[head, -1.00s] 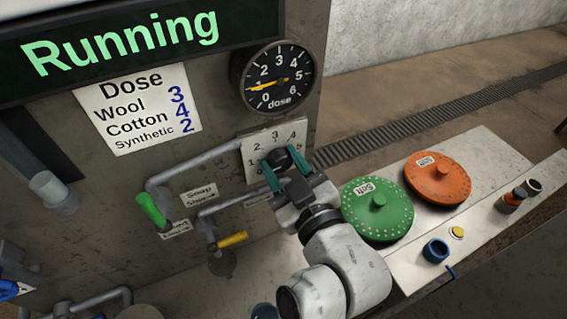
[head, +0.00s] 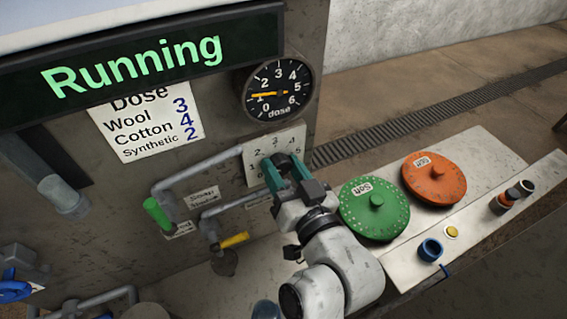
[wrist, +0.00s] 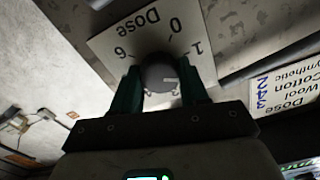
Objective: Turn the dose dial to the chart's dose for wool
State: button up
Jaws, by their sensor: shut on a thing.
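The dose dial is a dark round knob (wrist: 158,72) on a white plate (head: 258,152) numbered around it. A pale mark on the knob shows in the wrist view, on its right part. My gripper (head: 280,168) is shut on the knob, with one teal finger on each side; it also shows in the wrist view (wrist: 160,95). In the head view the gripper mostly hides the knob. The round dose gauge (head: 281,108) above has its yellow needle pointing left, near 1. The dose chart (head: 148,143) reads Wool 3, Cotton 4, Synthetic 2.
A lit display (head: 140,62) reads "Running". Pipes with a green handle (head: 157,212) and a yellow handle (head: 234,240) run left of the dial. Green (head: 376,222) and orange (head: 420,188) discs lie on the counter at right, beside a blue ring (head: 430,250).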

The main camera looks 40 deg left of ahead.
jog(key=m, duration=0.1)
jog(key=m+p, duration=0.1)
jog(key=m, duration=0.1)
jog(key=m+p, duration=0.1)
jog(key=shift+w+r+m, duration=0.1)
jog(key=shift+r+m, duration=0.15)
jog(key=shift+m, duration=0.05)
jog(key=shift+f+m+p, duration=0.15)
jog(key=shift+m+p, duration=1.15)
jog(key=shift+m, duration=0.7)
jog(key=shift+d, duration=0.1)
jog(key=o, duration=1.1)
jog(key=shift+f, duration=0.1)
jog(key=shift+c, duration=0.2)
jog(key=b+v, duration=0.3)
jog(key=v, duration=0.7)
jog(key=shift+d, duration=0.3)
jog(key=shift+f, duration=0.1)
